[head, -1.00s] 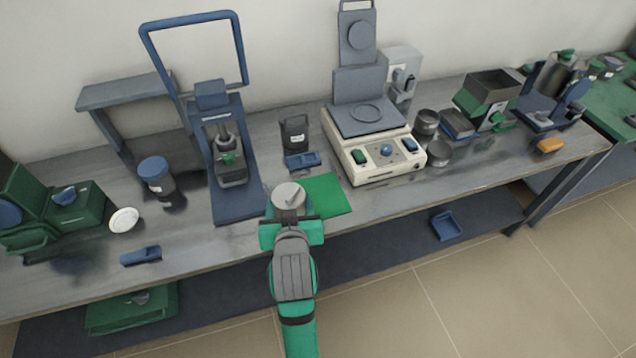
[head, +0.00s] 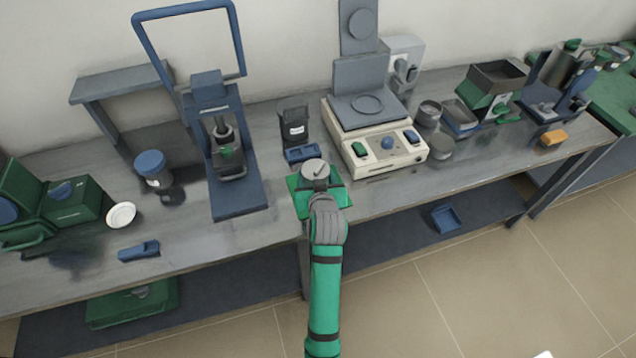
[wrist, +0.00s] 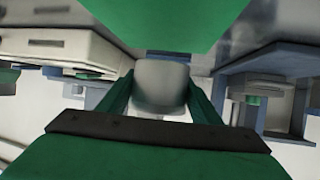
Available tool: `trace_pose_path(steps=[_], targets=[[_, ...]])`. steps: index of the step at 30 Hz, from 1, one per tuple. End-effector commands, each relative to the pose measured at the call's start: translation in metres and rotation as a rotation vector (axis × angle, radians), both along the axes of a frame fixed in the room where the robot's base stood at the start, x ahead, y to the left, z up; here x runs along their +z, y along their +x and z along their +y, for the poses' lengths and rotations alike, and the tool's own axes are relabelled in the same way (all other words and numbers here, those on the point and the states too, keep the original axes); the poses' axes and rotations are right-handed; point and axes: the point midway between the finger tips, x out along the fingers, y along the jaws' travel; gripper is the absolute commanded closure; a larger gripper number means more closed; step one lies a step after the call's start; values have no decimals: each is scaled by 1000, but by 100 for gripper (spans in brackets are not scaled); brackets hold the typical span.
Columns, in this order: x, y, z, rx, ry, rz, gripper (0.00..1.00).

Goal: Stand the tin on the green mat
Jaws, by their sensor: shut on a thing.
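The tin (head: 314,168) is a small grey cylinder with a pale lid, upright between the fingers of my green gripper (head: 315,180). In the wrist view the tin (wrist: 160,84) sits between both fingers of my gripper (wrist: 160,98), which is shut on it. The green mat (head: 341,196) lies near the bench's front edge, partly hidden by my gripper. The tin appears over the mat in the head view; whether its base touches is hidden. The mat (wrist: 170,18) also fills the top middle of the wrist view.
A cream instrument (head: 385,152) with knobs stands right of the mat, and a blue press stand (head: 238,195) stands to its left. A blue block (head: 302,154) and a dark labelled container (head: 293,127) stand just behind. Bare bench lies to the front left.

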Motion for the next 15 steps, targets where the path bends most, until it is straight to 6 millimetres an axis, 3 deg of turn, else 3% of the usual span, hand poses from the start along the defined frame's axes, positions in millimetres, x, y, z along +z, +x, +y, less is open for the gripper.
trace_pose_path(steps=[8, 15], targets=[[-14, 11, -6, -1, 0, -1, 68], [-44, 12, -6, 0, 0, 0, 68]])
